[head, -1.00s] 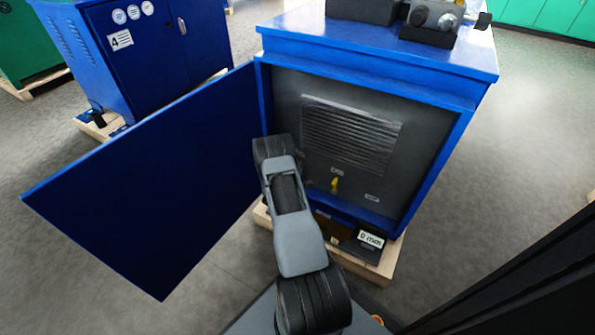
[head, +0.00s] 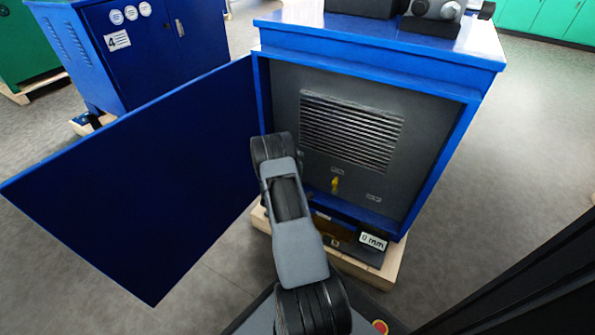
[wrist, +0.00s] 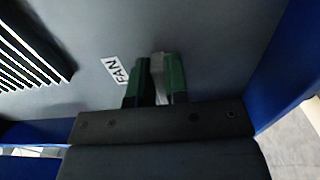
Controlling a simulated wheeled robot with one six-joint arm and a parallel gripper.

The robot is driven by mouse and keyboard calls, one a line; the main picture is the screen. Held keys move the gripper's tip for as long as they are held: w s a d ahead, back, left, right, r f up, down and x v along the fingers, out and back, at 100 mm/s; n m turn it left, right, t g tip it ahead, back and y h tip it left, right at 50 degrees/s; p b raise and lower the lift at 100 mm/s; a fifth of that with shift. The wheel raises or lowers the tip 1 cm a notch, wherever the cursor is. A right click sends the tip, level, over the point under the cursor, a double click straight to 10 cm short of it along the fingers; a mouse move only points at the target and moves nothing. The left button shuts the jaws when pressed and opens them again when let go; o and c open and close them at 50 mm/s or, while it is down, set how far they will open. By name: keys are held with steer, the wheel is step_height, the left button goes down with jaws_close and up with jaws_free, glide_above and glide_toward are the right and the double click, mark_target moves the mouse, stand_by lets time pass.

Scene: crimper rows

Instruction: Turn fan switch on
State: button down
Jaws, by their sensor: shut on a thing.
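In the wrist view, my gripper (wrist: 156,88) has its green fingers closed around a narrow grey piece (wrist: 157,68), which appears to be the fan switch lever. A white label reading FAN (wrist: 115,71) is on the grey panel (wrist: 210,45) just beside the fingers. The fingers hide most of the lever, so I cannot tell its position. In the head view, my arm reaches into the open blue cabinet at the panel's lower left. It hides the gripper and fan switch there.
A yellow switch (head: 335,184) stands right of my arm, below the louvred vent (head: 350,130). The open blue door (head: 130,180) is on the left. A display box (head: 373,241) sits at the cabinet's foot. Another blue cabinet (head: 130,60) stands behind.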

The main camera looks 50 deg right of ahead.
stand_by(0.4)
steer(key=c, duration=1.1)
jaws_free()
steer(key=shift+a, duration=0.1)
steer(key=p+v, duration=0.4)
steer(key=v, duration=0.9)
steer(key=shift+a, duration=0.3)
